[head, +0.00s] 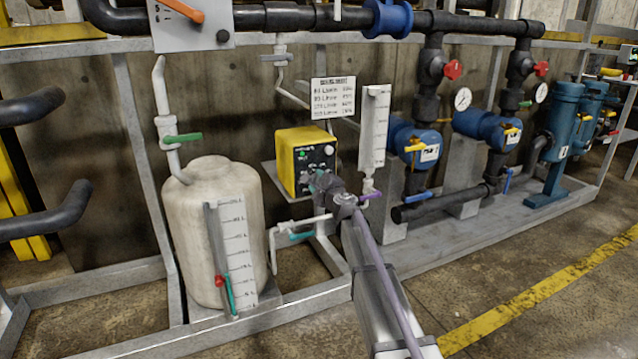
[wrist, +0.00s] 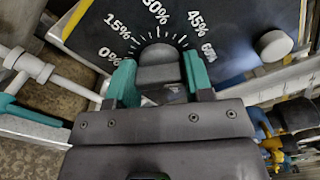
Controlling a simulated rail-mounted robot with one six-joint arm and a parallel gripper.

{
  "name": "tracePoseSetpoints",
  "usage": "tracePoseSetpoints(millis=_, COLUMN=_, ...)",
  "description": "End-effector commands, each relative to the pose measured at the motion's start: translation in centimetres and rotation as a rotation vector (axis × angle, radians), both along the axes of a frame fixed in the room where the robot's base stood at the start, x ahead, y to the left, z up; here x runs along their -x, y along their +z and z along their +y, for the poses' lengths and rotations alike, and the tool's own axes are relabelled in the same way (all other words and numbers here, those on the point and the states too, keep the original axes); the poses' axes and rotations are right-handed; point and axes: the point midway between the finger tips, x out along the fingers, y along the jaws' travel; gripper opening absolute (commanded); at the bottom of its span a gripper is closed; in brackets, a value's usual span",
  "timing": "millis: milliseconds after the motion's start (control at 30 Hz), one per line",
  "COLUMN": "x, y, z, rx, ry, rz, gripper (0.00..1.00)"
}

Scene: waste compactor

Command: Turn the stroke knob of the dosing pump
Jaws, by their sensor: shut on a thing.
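The dosing pump (head: 299,147) is a yellow box with a dark front panel, on a bracket right of the white tank. Its stroke knob (wrist: 157,54) is dark and round, in front of a white percent scale (wrist: 158,14) on the panel in the wrist view. My gripper (wrist: 158,72) has teal fingers, one on each side of the knob, and is shut on it. In the head view my gripper (head: 319,182) is at the lower front of the pump and hides the knob. I cannot tell where the knob points.
A pale round knob (wrist: 274,45) is right of the scale on the same panel. The white tank (head: 208,215) stands left, with a level gauge. A clear column gauge (head: 374,125) rises right of the pump. A pipe with a teal valve handle (head: 300,236) runs below.

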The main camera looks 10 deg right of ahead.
Motion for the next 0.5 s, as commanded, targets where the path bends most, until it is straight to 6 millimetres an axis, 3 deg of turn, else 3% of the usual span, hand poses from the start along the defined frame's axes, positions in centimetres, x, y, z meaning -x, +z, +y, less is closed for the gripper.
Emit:
tracePoseSetpoints(millis=333, x=0.09, y=-0.03, z=-0.01, rx=-0.001, ry=0.0, rz=0.0, gripper=0.23)
tracePoseSetpoints(millis=367, x=0.09, y=-0.03, z=-0.01, rx=-0.001, ry=0.0, rz=0.0, gripper=0.5)
tracePoseSetpoints(millis=500, x=0.07, y=-0.02, z=-0.01, rx=-0.001, ry=0.0, rz=0.0, gripper=0.63)
